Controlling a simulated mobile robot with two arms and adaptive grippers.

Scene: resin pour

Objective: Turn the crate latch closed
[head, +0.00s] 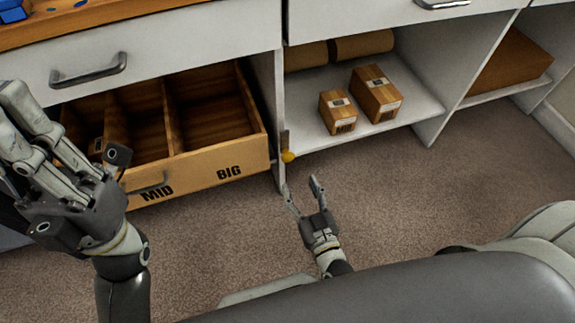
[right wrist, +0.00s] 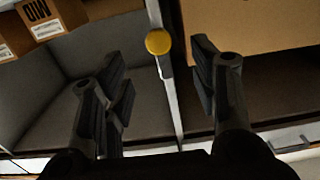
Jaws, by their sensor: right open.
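The crate latch is a small dark piece with a yellow knob (head: 288,156) on the front edge of the divider, just right of the wooden crate (head: 200,177). The dark piece stands upright above the knob. In the right wrist view, the yellow knob (right wrist: 158,42) shows between and beyond my fingers. My right gripper (head: 303,187) is open and empty, below and slightly right of the knob, apart from it. My left gripper (head: 15,115) is at the left, in front of the crate's left part; whether it is open is unclear.
The crate has several compartments and labels reading MID and BIG. Two small boxes (head: 375,93) (head: 338,112) stand on the white shelf (head: 395,125) right of the divider. A drawer with a metal handle (head: 88,70) is above the crate. Carpet (head: 400,190) lies clear below.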

